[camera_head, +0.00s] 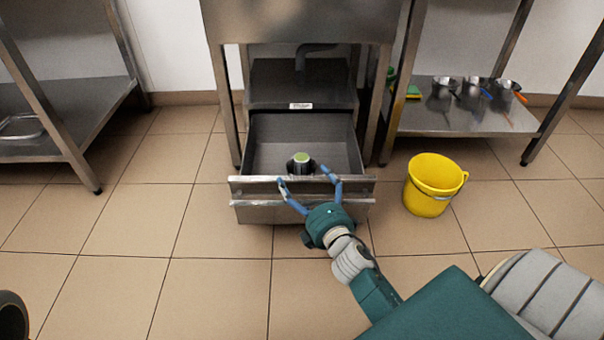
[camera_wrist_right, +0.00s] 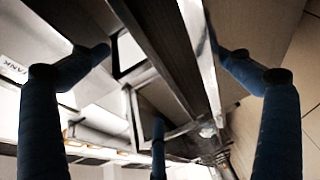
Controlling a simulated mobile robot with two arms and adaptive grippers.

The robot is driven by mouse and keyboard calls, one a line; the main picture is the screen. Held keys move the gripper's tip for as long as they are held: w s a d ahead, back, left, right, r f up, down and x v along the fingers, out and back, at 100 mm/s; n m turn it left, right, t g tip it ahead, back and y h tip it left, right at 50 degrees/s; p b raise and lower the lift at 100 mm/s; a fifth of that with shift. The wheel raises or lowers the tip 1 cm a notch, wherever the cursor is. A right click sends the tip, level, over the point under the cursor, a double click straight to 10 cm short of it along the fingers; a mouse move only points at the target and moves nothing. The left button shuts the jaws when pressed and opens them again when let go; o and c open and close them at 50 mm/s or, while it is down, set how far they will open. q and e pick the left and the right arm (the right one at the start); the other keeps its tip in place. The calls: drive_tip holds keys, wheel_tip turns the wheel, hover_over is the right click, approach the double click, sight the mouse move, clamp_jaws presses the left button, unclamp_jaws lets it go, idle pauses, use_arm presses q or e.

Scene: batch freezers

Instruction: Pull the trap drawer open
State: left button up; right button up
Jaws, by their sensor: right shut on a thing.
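The trap drawer (camera_head: 255,214) is a steel drawer under the sink unit, and it stands pulled out, with its open inside showing. A dark cylinder with a green top (camera_head: 301,160) sits in it near the front. My right gripper (camera_head: 309,182) is at the drawer's front, its blue fingers around the handle bar along the top of the front panel. It is shut on that bar. In the right wrist view, the fingers stand on both sides of a long metal bar (camera_wrist_right: 204,60); the exact contact is hard to see.
A yellow bucket (camera_head: 432,186) stands on the tiled floor to the right of the drawer. A steel shelf at the right (camera_head: 420,121) holds several metal pots. Another steel table (camera_head: 85,120) stands at the left. The floor before the drawer is clear on the left.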

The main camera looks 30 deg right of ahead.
drive_tip(key=shift+w+d+r, duration=0.1)
drive_tip(key=shift+r, duration=0.65)
drive_tip(key=shift+c, duration=1.3)
drive_tip(key=shift+s+f, duration=0.15)
drive_tip(key=shift+s, duration=0.5)
drive_tip(key=shift+c, duration=0.9)
drive_tip(key=shift+s+a, duration=0.15)
drive_tip(key=shift+s, duration=0.5)
drive_tip(key=shift+s+a, duration=0.15)
drive_tip(key=shift+s, duration=0.45)
drive_tip(key=shift+c, duration=0.3)
drive_tip(key=shift+s, duration=0.4)
drive_tip(key=shift+c, duration=1.1)
drive_tip(key=shift+s+a+r, duration=0.1)
drive_tip(key=shift+s+r, duration=0.2)
drive_tip(key=shift+s, duration=0.05)
drive_tip(key=shift+c, duration=0.9)
drive_tip(key=s+a, duration=0.1)
drive_tip(key=s, duration=0.6)
drive_tip(key=shift+s+a+f, duration=0.2)
drive_tip(key=shift+a+f, duration=0.05)
drive_tip(key=shift+f, duration=0.2)
